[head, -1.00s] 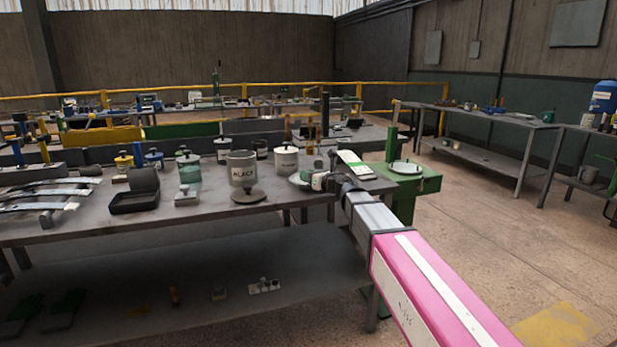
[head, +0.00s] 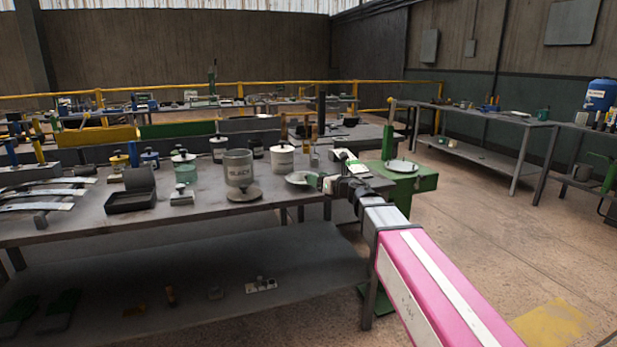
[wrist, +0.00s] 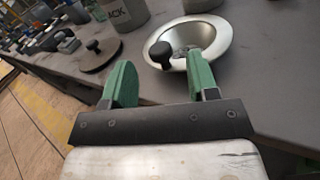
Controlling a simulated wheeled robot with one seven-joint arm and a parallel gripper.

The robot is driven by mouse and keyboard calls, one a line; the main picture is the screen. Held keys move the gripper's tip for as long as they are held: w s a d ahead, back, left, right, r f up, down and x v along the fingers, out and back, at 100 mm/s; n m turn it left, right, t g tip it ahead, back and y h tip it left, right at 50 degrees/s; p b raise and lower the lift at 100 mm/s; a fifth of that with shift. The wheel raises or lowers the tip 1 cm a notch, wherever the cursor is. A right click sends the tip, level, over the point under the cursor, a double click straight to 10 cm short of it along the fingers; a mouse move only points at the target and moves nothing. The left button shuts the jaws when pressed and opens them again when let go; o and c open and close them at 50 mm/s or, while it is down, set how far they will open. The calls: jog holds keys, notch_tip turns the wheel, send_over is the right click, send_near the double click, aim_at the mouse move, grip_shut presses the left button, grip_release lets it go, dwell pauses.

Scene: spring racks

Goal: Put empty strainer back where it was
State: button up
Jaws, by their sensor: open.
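A shallow round metal bowl with a wide rim, which looks like the strainer (wrist: 222,42), lies on the grey bench just beyond my fingertips in the wrist view. A black knob stands at its left side, and small grey shapes show in its middle; I cannot tell what they are. In the head view the strainer (head: 297,178) is near the bench's right end, partly behind my gripper. My gripper (wrist: 163,72) is open with its two green fingers apart and nothing held between them. The right fingertip overlaps the bowl's near rim in the picture; contact is unclear.
A grey can marked BLACK (head: 239,168) stands left of the bowl, with a dark round lid with a knob (head: 245,193) before it. A white pot (head: 282,160) stands behind. A green stand with a pale dish (head: 402,168) is beyond the bench's right end.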

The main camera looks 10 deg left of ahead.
jog(key=w+d+f+m+t+h, duration=0.15)
jog(key=d+f+m+h, duration=0.35)
jog(key=d+m, duration=0.5)
jog(key=s+d+f+m+t+h, duration=0.1)
jog(key=d+f+m+t+h, duration=0.1)
jog(key=d+f+m+h, duration=0.55)
jog(key=w+d+f+m+t+h, duration=0.1)
jog(key=d+f+m+t+h, duration=0.15)
jog(key=d+m, duration=1)
jog(key=s+d+f+m+g+h, duration=0.3)
jog(key=s+d+f+m+g, duration=0.25)
jog(key=f, duration=0.25)
jog(key=s+d+f+m+g+y, duration=0.1)
jog(key=s+f+m+g, duration=0.4)
jog(key=s, duration=0.3)
jog(key=s+d+f+m+g+y, duration=0.1)
jog(key=s+f+m+g, duration=0.3)
jog(key=s, duration=0.4)
notch_tip(320, 180, down, 3)
jog(key=shift+r+m+g+y, duration=0.15)
jog(key=shift+m+g+y, duration=0.2)
jog(key=shift+m, duration=0.5)
